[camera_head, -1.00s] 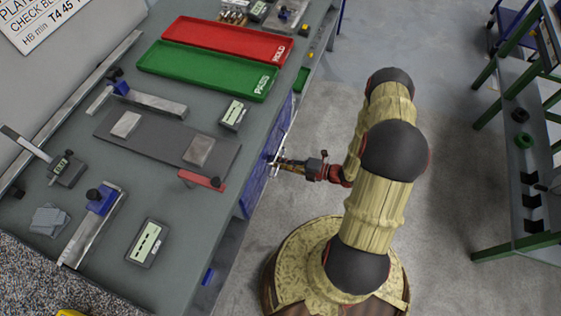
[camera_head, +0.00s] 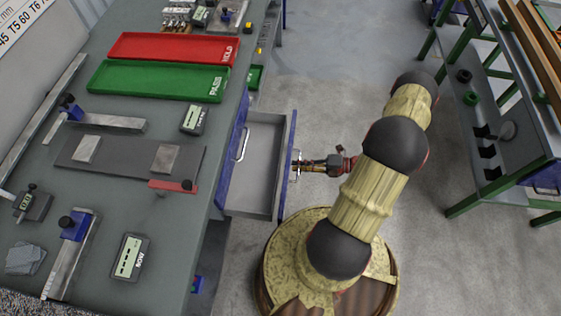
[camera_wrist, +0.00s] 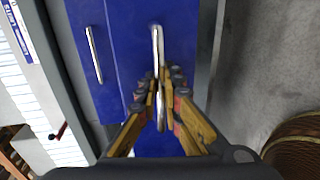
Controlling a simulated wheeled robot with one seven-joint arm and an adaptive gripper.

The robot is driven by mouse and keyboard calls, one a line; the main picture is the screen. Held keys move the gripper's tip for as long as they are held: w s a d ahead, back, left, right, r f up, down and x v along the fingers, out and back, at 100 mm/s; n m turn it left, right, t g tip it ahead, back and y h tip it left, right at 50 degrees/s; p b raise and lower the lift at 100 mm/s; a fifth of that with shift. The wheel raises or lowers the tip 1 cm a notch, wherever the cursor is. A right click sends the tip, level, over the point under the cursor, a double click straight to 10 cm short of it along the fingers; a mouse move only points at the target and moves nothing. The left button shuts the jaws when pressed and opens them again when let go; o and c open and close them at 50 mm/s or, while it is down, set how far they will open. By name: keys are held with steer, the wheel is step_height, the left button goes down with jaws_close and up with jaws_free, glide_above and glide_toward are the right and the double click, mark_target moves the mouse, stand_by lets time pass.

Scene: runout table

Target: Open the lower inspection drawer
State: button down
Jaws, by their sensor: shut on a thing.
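The lower inspection drawer (camera_head: 262,192) stands pulled out from under the bench in the head view, its grey inside showing empty. Its blue front faces right. My gripper (camera_head: 303,166) is at that front, shut on the drawer's metal handle (camera_head: 297,154). In the wrist view, my gripper's yellow fingers (camera_wrist: 160,88) close around the bright handle bar (camera_wrist: 155,38) in front of the blue face (camera_wrist: 128,50). A second handle (camera_wrist: 93,55) shows to the left; in the head view it (camera_head: 243,143) is on the shut blue front above the open drawer.
The bench top (camera_head: 95,215) holds a red tray (camera_head: 175,47), a green tray (camera_head: 155,82) and several gauges. A green-legged rack (camera_head: 480,170) stands at the right. Clear floor (camera_head: 340,100) lies between them.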

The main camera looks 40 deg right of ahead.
steer(key=shift+f+v, duration=0.2)
steer(key=shift+v, duration=0.85)
steer(key=shift+f+v, duration=0.25)
steer(key=shift+v, duration=0.75)
steer(key=shift+s+d, duration=0.1)
steer(key=c, duration=2.3)
jaws_free()
steer(key=shift+d, duration=0.1)
steer(key=v, duration=1.2)
